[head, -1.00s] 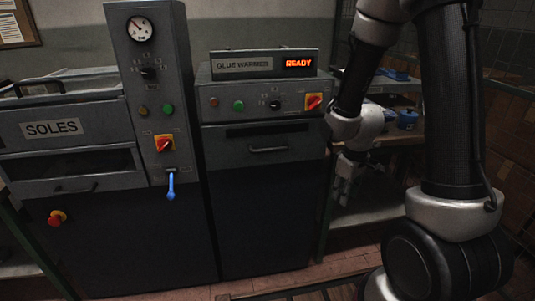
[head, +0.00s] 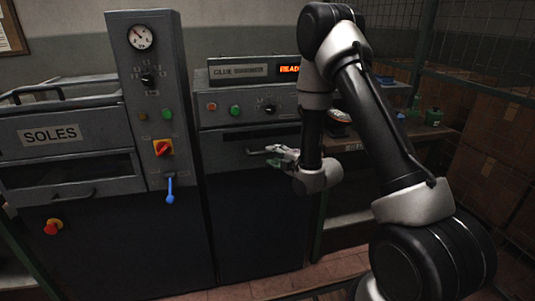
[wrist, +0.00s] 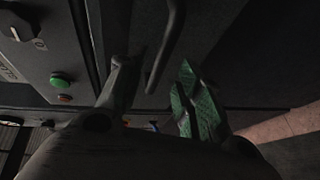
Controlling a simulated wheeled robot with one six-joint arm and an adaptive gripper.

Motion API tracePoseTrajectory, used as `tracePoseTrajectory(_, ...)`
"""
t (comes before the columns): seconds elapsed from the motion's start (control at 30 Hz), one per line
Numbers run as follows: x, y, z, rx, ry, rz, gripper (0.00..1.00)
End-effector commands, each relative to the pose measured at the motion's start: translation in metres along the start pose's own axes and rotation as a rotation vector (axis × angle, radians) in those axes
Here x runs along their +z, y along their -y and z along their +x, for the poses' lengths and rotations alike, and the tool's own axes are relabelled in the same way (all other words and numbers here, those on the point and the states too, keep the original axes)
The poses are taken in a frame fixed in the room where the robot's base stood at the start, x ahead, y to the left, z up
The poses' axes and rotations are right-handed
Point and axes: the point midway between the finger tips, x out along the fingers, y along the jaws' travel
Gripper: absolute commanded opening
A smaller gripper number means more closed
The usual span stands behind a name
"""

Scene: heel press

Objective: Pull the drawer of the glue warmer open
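The glue warmer (head: 222,90) stands at the middle of the head view, with a lit display partly hidden by my arm. Its drawer (head: 232,145) looks shut, flush under the control panel. The drawer handle (head: 255,151) is a dark bar, partly hidden behind my gripper (head: 272,155). In the wrist view, the handle (wrist: 172,40) reaches down between the two fingers of my gripper (wrist: 153,75). The fingers are apart, with a gap visible on each side of the bar. I cannot tell whether either finger touches it.
A press marked SOLES (head: 50,135) and a control column (head: 150,95) with a blue lever (head: 170,190) stand to the left. A shelf with small containers (head: 433,116) is at the right. The floor (head: 270,286) in front of the warmer is partly clear.

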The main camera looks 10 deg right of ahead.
Motion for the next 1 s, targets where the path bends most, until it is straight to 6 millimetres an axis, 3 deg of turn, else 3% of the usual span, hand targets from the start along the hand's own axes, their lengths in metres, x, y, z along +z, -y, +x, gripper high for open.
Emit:
tracePoseTrajectory(0.1, 0.000, 0.000, 0.022, 0.001, 0.000, 0.000, 0.35)
tracePoseTrajectory(0.3, 0.000, 0.000, 0.045, 0.000, 0.001, 0.001, 0.35)
tracePoseTrajectory(0.63, 0.001, 0.000, 0.049, -0.001, 0.001, 0.002, 0.35)
tracePoseTrajectory(0.83, 0.001, 0.000, 0.049, -0.001, 0.001, 0.002, 0.00)
tracePoseTrajectory(1.0, 0.001, 0.000, 0.049, -0.002, 0.001, 0.002, 0.00)
